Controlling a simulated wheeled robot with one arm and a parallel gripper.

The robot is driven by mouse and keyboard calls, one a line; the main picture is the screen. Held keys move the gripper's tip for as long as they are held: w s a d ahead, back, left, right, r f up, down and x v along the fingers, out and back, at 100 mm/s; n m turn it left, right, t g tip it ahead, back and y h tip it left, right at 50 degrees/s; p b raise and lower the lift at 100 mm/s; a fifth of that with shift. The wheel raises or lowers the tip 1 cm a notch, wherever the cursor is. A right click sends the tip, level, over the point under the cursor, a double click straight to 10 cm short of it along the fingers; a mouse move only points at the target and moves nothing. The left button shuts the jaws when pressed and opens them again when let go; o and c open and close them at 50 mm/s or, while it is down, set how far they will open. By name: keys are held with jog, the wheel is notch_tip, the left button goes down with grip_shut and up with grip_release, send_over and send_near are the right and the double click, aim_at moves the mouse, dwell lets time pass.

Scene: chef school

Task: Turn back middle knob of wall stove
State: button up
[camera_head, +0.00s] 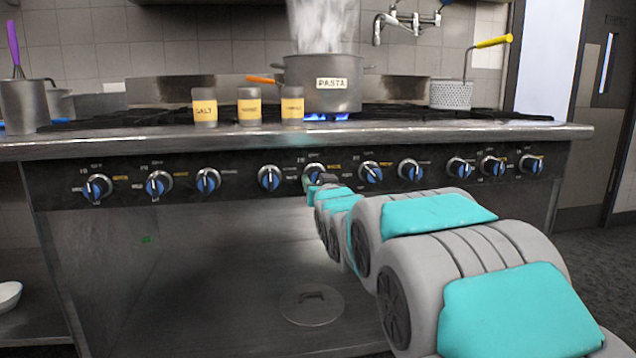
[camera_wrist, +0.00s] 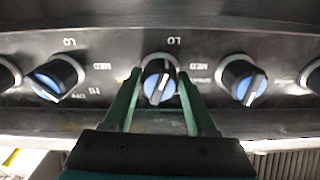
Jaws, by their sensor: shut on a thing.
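The stove's front panel carries a row of blue-faced knobs. The knob in my grip (camera_head: 314,171) is near the middle of the row, below the pasta pot, partly hidden by my gripper in the head view. In the wrist view this knob (camera_wrist: 160,85) sits between my two green fingers, its white pointer slightly tilted. My gripper (camera_wrist: 159,80) is shut on it, a finger on each side; the gripper (camera_head: 316,182) looks small at the arm's far end in the head view. A blue flame (camera_head: 328,116) burns under the pot.
A steaming pot labelled PASTA (camera_head: 322,88) stands on the stove top, with several labelled shakers beside it (camera_head: 249,106). Neighbouring knobs flank my fingers closely, on the left (camera_wrist: 55,80) and right (camera_wrist: 243,82). The stove's front ledge (camera_head: 180,146) overhangs the panel. Open space lies below the panel.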

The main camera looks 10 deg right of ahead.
jog(key=shift+f, duration=0.15)
jog(key=o, duration=1.4)
jog(key=shift+c, duration=0.2)
jog(key=shift+s, duration=0.1)
jog(key=s, duration=0.7)
jog(key=shift+s, duration=0.3)
